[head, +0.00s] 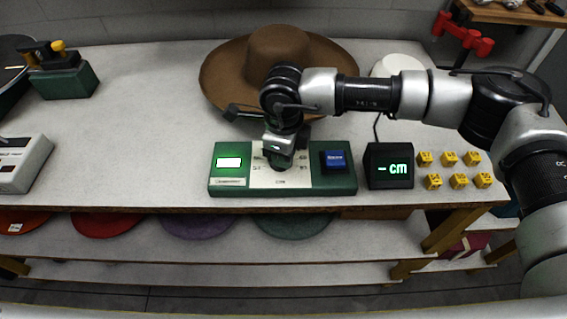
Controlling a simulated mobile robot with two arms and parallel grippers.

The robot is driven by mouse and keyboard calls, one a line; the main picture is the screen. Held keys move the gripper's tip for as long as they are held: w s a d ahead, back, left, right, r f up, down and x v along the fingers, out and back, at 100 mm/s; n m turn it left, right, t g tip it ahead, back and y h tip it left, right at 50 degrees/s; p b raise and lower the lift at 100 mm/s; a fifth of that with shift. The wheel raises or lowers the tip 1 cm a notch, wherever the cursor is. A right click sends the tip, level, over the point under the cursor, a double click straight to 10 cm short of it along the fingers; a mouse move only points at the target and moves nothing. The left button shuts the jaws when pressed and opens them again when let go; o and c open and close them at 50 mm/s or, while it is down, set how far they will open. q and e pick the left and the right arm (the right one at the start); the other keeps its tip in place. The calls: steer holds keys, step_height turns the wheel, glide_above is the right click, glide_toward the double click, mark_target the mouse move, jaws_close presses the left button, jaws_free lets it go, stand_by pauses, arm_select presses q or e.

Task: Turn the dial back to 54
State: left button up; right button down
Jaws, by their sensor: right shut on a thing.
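The dial sits in the middle of a green control box (335,186) near the table's front edge. My right gripper (279,160) is over the box's pale centre plate (262,178), pointing down and shut on the dial, which it mostly hides. I cannot read the dial's setting. The box has a lit white-green screen (229,163) at left and a blue button (334,159) at right. A black display (389,167) right of the box reads "- cm" in green. My left gripper is not in view.
A brown hat (231,75) lies behind the box, under my right arm. Several yellow cubes (459,181) stand right of the display. A grey device (24,160) and a green block with black and yellow parts (62,79) are at left. Coloured hats lie on the shelf below.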

steer(key=n+b, duration=0.4)
steer(key=shift+w+f+b, duration=0.15)
steer(key=shift+f+b, duration=0.05)
steer(key=shift+b, duration=0.15)
steer(key=shift+w+r+n+b, duration=0.1)
steer(key=shift+r+n+b, duration=0.1)
steer(key=shift+n+b, duration=1)
steer(key=c, duration=1)
jaws_free()
steer(key=shift+c, duration=0.2)
step_height(320, 180, up, 11)
steer(key=shift+f, duration=0.15)
